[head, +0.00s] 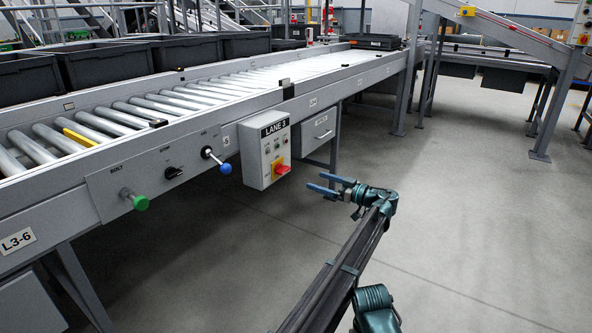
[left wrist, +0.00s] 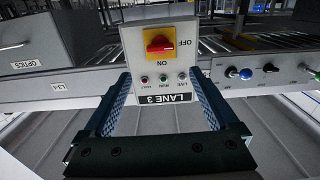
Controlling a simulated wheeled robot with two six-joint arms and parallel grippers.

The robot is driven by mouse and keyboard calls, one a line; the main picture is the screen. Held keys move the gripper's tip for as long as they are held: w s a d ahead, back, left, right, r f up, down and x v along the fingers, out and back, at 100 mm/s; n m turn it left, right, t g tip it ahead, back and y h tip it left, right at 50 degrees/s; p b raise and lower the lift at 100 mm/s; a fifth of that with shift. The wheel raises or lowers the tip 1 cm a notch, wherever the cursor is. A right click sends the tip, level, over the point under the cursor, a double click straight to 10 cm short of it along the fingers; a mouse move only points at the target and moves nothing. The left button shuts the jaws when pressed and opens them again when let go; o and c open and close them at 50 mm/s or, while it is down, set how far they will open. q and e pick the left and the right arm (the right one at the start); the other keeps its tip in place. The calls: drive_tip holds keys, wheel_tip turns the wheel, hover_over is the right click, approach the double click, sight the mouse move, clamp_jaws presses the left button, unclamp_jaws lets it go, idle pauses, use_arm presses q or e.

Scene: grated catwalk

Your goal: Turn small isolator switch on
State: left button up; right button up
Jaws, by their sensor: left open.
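The small isolator switch (head: 282,169) is a red knob on a yellow plate, low on the front of the grey LANE 3 box (head: 265,146). The left wrist view shows the knob (left wrist: 159,46) upside down, its handle lying sideways, level with the OFF mark and not in line with the ON mark. My left gripper (head: 322,183) is to the right of the box in the head view, apart from it. Its blue fingers are open and empty, pointing at the box. In the left wrist view the box shows between and beyond the fingers. My right gripper is not seen.
The conveyor's side rail carries a green knob (head: 135,200), a small black switch (head: 173,172) and a blue-ended lever (head: 223,167), left of the box. A grey box (head: 319,128) hangs to the right. The floor (head: 470,230) on the right is clear.

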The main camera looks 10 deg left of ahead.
sight(286, 170)
use_arm(q)
drive_tip(key=x, duration=1.3)
drive_tip(key=shift+a, duration=0.3)
drive_tip(key=shift+c, duration=0.2)
